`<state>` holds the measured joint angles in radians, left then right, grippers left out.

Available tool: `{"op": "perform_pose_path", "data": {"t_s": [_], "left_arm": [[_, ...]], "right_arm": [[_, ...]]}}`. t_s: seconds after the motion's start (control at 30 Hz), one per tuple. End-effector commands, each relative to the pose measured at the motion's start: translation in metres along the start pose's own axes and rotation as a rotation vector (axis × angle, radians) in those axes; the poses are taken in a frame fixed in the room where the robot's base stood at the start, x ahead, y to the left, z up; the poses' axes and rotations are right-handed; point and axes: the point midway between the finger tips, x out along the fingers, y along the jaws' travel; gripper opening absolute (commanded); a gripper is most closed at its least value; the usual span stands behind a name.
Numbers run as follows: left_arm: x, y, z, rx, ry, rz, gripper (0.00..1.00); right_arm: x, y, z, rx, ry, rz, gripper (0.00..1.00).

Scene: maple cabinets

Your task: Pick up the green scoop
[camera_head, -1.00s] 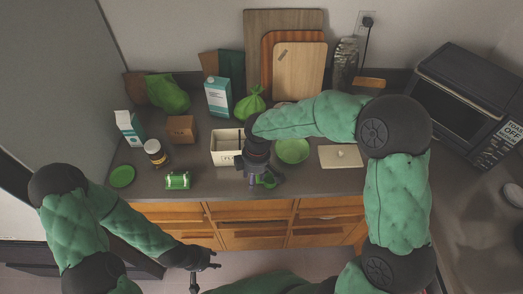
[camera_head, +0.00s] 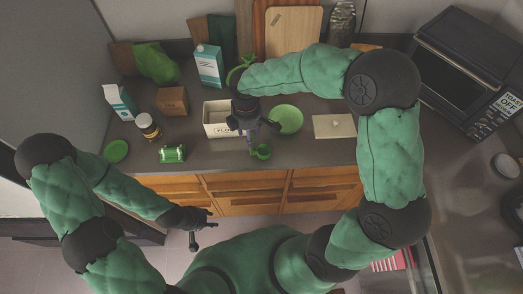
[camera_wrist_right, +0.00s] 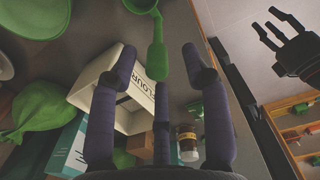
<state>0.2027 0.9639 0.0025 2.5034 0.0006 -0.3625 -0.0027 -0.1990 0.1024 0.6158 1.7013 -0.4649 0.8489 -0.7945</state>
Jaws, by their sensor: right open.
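The green scoop (camera_head: 262,152) lies near the counter's front edge, just beyond my right gripper's fingers in the head view. In the right wrist view its handle (camera_wrist_right: 157,55) points down between my finger tips, with its round bowl cut by the top edge. My left gripper (camera_head: 203,226) is open and empty in front of the drawers, away from the counter top.
A white flour box (camera_head: 216,129) stands just left of my right gripper. A green bowl (camera_head: 288,119) is to its right. A toaster oven (camera_head: 460,65) stands at right.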

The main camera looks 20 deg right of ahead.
Motion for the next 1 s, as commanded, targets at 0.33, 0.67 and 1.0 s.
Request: {"op": "perform_pose_path", "data": {"t_s": [0.33,0.67,1.0], "left_arm": [[0.005,-0.002,0.000,0.000,0.000,0.000,0.40],[0.004,-0.002,0.000,0.000,0.000,0.000,0.40],[0.004,-0.002,0.000,0.000,0.000,0.000,0.40]], "right_arm": [[0.039,0.000,0.004,0.001,0.000,-0.001,0.48],[0.039,0.000,0.004,0.001,0.000,-0.001,0.17],[0.038,0.000,0.004,0.001,0.000,-0.001,0.00]]}}
